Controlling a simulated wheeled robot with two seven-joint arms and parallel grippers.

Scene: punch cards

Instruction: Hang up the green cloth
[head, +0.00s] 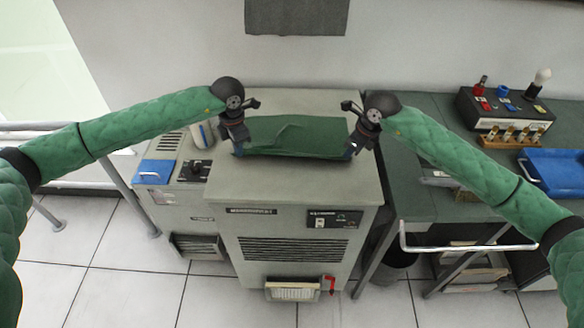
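The green cloth (292,141) lies spread, with a fold or crease in its middle, over the top of the grey cabinet machine (310,190). I cannot tell whether it rests on the top or is slightly lifted. My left gripper (239,149) points down at the cloth's left edge. My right gripper (351,151) points down at its right edge. Both sets of fingertips meet or overlap the cloth's ends, and their grip is too small and dark to make out. A dark grey-green rectangular panel or sheet (297,16) is on the wall above.
A dark green workbench (425,150) with a metal rail stands to the right. It carries a control box (505,108), a row of small brass-coloured parts (513,135) and a blue tray (557,170). A blue item (156,172) lies on the lower unit at left, beside metal railings (110,178).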

